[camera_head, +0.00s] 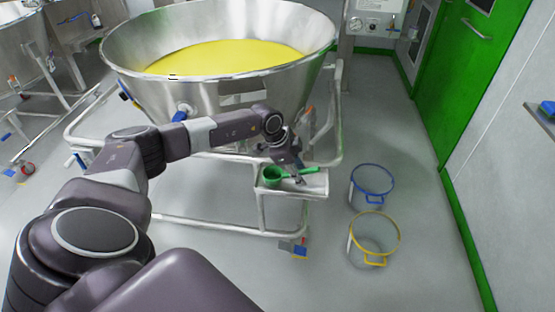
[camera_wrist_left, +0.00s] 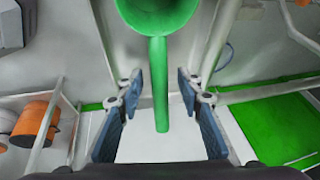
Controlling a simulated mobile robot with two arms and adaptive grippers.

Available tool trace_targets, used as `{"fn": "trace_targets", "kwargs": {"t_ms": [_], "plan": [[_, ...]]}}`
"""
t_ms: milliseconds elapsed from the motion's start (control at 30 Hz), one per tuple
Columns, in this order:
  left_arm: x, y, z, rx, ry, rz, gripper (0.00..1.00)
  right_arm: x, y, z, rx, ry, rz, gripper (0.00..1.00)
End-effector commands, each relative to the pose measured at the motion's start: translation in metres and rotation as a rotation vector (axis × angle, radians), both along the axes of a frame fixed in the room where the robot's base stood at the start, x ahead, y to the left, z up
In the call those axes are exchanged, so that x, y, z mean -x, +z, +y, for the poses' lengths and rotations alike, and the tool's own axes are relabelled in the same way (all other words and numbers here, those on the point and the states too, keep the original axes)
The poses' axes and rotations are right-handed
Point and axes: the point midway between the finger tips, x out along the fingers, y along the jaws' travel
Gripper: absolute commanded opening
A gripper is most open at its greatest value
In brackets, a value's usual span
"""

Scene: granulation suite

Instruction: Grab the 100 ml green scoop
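The green scoop (camera_head: 275,176) lies on a small metal shelf (camera_head: 316,188) at the front of the bowl's cart, its cup to the left and its handle to the right. My left gripper (camera_head: 297,174) is right above the handle and partly covers it. In the left wrist view, the scoop (camera_wrist_left: 161,65) has its cup at the top edge, partly cut off, and its handle runs down between the fingers. The left gripper (camera_wrist_left: 158,100) is open, with a gap visible on both sides of the handle. Any volume marking is not readable. My right gripper is not in view.
A large steel bowl (camera_head: 220,92) of yellow powder stands behind the shelf on a tubular frame. A blue-rimmed bucket (camera_head: 371,190) and a yellow-rimmed bucket (camera_head: 373,243) stand on the floor to the right. A green door (camera_head: 462,70) is at the right; floor before it is clear.

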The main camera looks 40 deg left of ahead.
Motion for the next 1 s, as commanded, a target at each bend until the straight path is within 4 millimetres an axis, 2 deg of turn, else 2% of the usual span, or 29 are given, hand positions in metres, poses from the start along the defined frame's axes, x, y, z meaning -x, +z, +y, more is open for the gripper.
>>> {"fn": "trace_targets", "kwargs": {"t_ms": [67, 333, 767, 867, 1000], "plan": [[0.000, 0.000, 0.000, 0.000, 0.000, 0.000, 0.30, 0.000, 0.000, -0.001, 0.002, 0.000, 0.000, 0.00], [0.000, 0.000, 0.000, 0.000, 0.000, 0.001, 0.01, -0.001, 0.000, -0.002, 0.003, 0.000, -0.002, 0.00], [0.000, 0.002, 0.000, 0.001, 0.000, -0.001, 0.00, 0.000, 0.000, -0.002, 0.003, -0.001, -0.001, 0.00], [0.000, 0.006, 0.000, 0.001, 0.000, -0.001, 0.00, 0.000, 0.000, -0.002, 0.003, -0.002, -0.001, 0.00], [-0.001, 0.021, 0.000, 0.001, -0.001, -0.004, 0.00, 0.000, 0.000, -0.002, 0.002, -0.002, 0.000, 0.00]]}}
